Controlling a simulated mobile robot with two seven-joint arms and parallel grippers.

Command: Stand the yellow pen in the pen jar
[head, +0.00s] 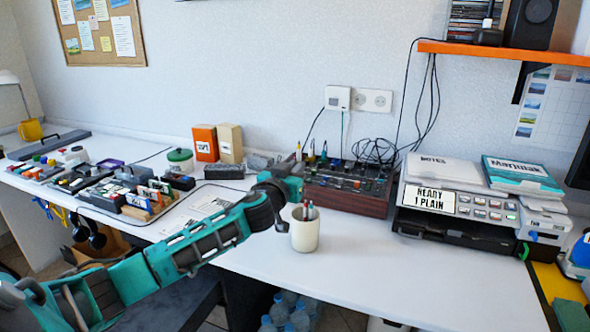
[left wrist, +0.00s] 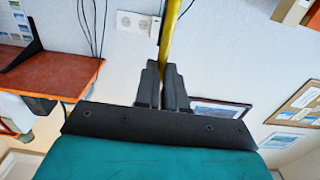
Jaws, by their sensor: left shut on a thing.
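The yellow pen (left wrist: 170,32) is held between the two dark fingers of my left gripper (left wrist: 163,72) in the left wrist view. My left gripper is shut on it. In the head view the left gripper (head: 297,162) is small and partly hidden by my own wrist, above and behind the pen jar. The pen jar (head: 305,236) is a cream cup standing upright on the white desk, with a few pens in it. The gripper and pen are apart from the jar. My right gripper is in neither view.
A mixer-like box (head: 345,203) with cables stands behind the jar. A printer (head: 462,212) is to its right, under an orange shelf (head: 500,52). Stamps and small boxes crowd the left of the desk (head: 380,275); its front middle is clear.

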